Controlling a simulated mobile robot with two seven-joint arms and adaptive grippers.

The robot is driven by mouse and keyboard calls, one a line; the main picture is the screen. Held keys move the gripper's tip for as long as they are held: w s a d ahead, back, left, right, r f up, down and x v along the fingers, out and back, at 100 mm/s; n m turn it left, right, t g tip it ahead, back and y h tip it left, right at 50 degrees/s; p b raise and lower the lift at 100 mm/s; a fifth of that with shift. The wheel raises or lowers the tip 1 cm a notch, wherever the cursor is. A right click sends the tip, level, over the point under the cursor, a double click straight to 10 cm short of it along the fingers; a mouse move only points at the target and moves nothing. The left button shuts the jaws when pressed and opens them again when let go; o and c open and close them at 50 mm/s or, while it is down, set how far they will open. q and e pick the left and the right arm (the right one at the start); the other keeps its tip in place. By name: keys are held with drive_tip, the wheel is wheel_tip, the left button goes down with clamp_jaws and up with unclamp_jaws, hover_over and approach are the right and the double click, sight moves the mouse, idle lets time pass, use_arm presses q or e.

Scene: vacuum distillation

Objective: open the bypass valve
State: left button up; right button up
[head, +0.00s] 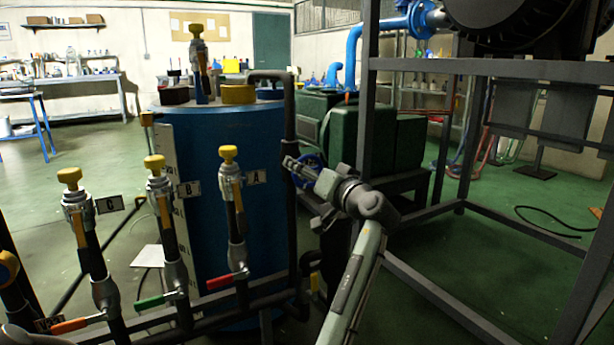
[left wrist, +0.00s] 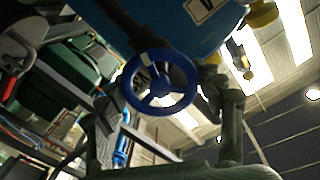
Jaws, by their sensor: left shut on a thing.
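The bypass valve shows as a blue handwheel (head: 313,158) on the dark pipe right of the blue tank, partly hidden by my gripper in the head view. In the left wrist view the handwheel (left wrist: 158,83) shows its round rim and spokes, with a dark pipe behind. My left gripper (head: 296,166) is at the wheel, its fingers reaching across it toward the left. My right gripper is not in view.
A blue tank (head: 225,190) stands behind pipes with yellow-knobbed valves, labelled A (head: 257,177), B (head: 190,188) and C (head: 110,203), with red, green and orange levers. A grey metal frame (head: 480,67) stands close on the right. Green floor is open beyond.

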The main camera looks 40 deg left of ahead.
use_arm(q)
drive_tip(key=shift+f, duration=0.1)
idle(0.3)
drive_tip(key=o, duration=1.2)
drive_tip(key=v, duration=1.2)
